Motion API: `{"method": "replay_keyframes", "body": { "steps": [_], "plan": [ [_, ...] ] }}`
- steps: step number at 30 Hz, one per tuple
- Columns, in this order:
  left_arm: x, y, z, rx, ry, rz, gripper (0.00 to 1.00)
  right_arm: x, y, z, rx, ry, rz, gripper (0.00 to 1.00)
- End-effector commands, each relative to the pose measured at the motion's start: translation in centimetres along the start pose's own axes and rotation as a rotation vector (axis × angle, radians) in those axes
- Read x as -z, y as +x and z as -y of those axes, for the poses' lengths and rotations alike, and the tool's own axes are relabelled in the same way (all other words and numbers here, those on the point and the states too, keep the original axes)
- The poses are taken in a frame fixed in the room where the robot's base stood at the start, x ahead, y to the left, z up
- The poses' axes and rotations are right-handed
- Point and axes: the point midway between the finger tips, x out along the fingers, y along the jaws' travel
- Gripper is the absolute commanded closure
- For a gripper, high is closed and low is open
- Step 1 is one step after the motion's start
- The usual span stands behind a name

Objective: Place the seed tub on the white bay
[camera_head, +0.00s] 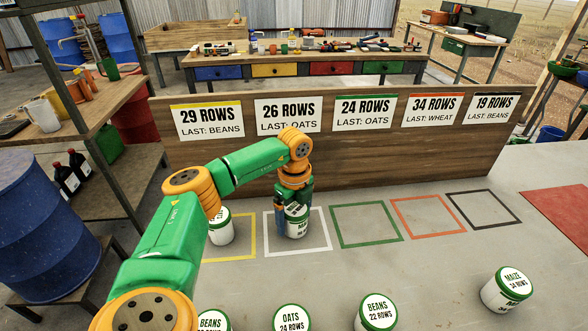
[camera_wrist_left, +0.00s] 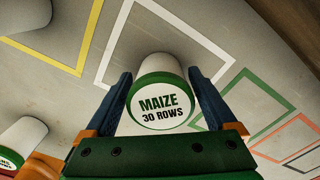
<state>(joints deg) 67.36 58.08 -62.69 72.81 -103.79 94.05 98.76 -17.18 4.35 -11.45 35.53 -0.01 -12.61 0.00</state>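The seed tub (camera_head: 297,222) is white with a green-rimmed lid. In the left wrist view the lid of this tub (camera_wrist_left: 160,103) reads "MAIZE 30 ROWS". It is upright inside the outline of the white bay (camera_head: 328,235), whose line also shows in the left wrist view (camera_wrist_left: 112,45). Whether its base touches the floor is hard to tell. My left gripper (camera_head: 295,207) points down over it. In the left wrist view its blue fingers (camera_wrist_left: 160,78) lie close along both sides of the tub and appear shut on it. My right gripper is out of view.
Another tub (camera_head: 221,229) stands in the yellow bay (camera_head: 243,257) at left. The green (camera_head: 402,237), orange (camera_head: 464,232) and dark (camera_head: 518,222) bays are empty. Several labelled tubs stand in front, including a maize tub (camera_head: 507,289). A wooden board (camera_head: 235,160) with row signs rises behind the bays.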

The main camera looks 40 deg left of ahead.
Motion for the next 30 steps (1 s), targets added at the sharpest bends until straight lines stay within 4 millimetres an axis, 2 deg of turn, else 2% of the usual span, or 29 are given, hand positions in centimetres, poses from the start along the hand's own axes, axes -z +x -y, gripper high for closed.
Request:
{"method": "replay_keyframes", "body": {
  "steps": [7, 10, 14, 19, 24, 30],
  "plan": [
    [0.0, -0.1, 0.0, 0.0, 0.0, 0.0, 0.0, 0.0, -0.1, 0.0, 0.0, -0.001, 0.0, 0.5],
    [0.0, -0.8, 0.1, 0.002, 0.0, -0.001, 0.0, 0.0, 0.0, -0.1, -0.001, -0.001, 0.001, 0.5],
    [0.1, -3.5, 0.1, 0.006, 0.0, -0.001, 0.0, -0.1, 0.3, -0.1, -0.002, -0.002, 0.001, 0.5],
    [0.1, -7.7, 0.1, 0.006, 0.001, -0.002, 0.0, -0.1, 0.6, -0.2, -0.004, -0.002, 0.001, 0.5],
    [0.0, -11.5, 0.1, 0.002, 0.0, -0.001, 0.0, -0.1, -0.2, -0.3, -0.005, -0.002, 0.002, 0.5],
    [0.0, -12.4, 0.0, 0.0, 0.0, 0.0, 0.0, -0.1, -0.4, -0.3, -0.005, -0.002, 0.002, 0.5]
  ]
}}
